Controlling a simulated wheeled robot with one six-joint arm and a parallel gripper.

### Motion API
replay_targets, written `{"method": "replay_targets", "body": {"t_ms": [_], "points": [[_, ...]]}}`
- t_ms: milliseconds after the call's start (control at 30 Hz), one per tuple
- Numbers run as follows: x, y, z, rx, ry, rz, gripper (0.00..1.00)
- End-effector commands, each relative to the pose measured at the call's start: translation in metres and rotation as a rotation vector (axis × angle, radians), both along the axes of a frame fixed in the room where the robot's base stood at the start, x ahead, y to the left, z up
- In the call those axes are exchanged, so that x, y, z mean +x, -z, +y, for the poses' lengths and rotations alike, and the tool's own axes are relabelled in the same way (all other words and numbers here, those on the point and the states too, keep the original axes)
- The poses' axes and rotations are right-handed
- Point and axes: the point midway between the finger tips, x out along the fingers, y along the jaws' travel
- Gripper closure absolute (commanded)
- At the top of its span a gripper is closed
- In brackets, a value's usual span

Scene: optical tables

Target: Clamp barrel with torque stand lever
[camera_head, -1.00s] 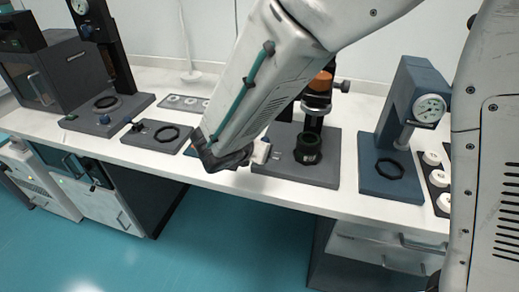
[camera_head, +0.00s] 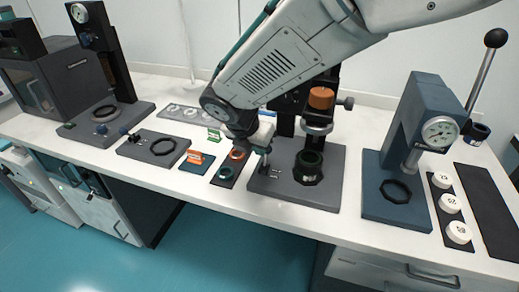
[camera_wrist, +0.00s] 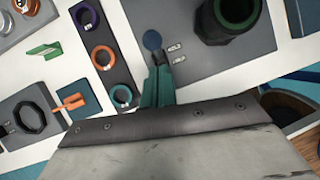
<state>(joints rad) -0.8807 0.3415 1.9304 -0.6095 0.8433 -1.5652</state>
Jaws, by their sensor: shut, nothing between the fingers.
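The dark barrel (camera_head: 308,165), with a green ring in its mouth, stands upright on the grey torque stand base (camera_head: 322,193) in the head view. It also shows at the top right of the wrist view (camera_wrist: 230,18). A small lever with a round blue knob (camera_wrist: 152,40) is on the same base, left of the barrel, by two small pale labels (camera_wrist: 175,53). My gripper (camera_wrist: 157,85) has its teal fingers shut and empty, close to the knob; I cannot tell if they touch it. In the head view my gripper (camera_head: 265,154) is over the base's left part.
A strip with orange (camera_head: 238,153) and teal (camera_head: 227,172) rings lies left of the base. An orange piece (camera_head: 195,160) sits on a teal mat beyond it. A column with an orange cylinder (camera_head: 321,97) rises behind the barrel. A blue press (camera_head: 418,125) stands to the right.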

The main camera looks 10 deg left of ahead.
Motion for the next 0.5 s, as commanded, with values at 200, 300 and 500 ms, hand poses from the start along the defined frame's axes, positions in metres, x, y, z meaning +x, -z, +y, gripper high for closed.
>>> {"method": "replay_targets", "body": {"t_ms": [200,300,500], "points": [[0.0,-0.0087,-0.0002,0.0,0.0,-0.001,1.0],[-0.0001,-0.0087,-0.0001,-0.001,-0.001,-0.001,1.0],[-0.0006,-0.0092,0.0002,-0.001,-0.001,-0.001,1.0]]}}
